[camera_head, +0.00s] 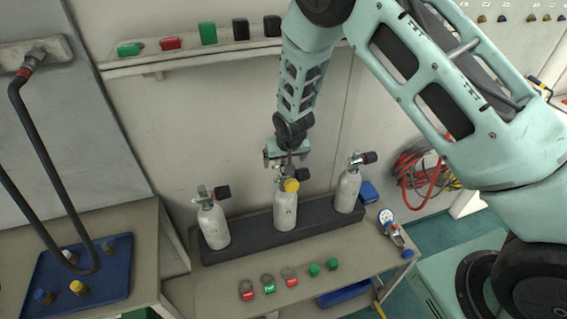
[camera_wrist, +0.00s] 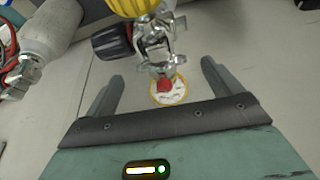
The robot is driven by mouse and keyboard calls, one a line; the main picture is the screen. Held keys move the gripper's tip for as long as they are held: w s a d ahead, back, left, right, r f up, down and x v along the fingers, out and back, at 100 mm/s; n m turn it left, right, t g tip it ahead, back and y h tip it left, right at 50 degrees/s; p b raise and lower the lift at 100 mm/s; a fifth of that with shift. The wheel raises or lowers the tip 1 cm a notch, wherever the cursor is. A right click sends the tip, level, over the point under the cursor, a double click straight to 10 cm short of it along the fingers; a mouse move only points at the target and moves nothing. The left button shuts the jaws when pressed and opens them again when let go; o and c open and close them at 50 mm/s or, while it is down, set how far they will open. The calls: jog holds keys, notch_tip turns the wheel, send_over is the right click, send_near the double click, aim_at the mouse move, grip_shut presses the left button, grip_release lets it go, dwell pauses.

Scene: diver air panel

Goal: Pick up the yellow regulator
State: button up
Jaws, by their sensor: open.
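The yellow regulator (camera_head: 291,185) is at the top of the middle grey cylinder (camera_head: 285,211). In the wrist view its yellow body (camera_wrist: 132,5) is cut off at the top edge; beside it are a metal clamp, a black knob and a yellow-rimmed gauge (camera_wrist: 179,97) with a red part over it. My gripper (camera_head: 288,158) points down just above and behind the yellow part. In the wrist view my gripper (camera_wrist: 162,72) is open, with its fingers apart on either side of the gauge. I cannot tell whether either finger touches it.
Two more cylinders, left (camera_head: 213,225) and right (camera_head: 348,191), stand in the dark rack (camera_head: 247,245) close on either side. Several red and green tags and caps lie in front on the bench (camera_head: 210,284). A loose gauge (camera_head: 386,216) lies at right. A shelf (camera_head: 200,58) runs above.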

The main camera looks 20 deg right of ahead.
jog(key=shift+p+x, duration=0.5)
jog(key=shift+x, duration=0.85)
jog(key=shift+w, duration=0.1)
jog(key=c, duration=1.5)
jog(key=shift+r, duration=0.15)
jog(key=shift+r+p, duration=0.3)
jog(key=shift+r, duration=0.25)
notch_tip(320, 180, up, 2)
jog(key=shift+r+p, duration=0.1)
jog(key=shift+p, duration=0.4)
jog(key=s+d, duration=0.3)
jog(key=d, duration=0.2)
jog(key=s+d, duration=0.3)
jog(key=d, duration=0.2)
jog(key=s+d+b, duration=0.1)
jog(key=s+d, duration=0.1)
jog(key=d, duration=0.3)
jog(key=shift+s+d, duration=0.3)
jog(key=shift+s, duration=0.1)
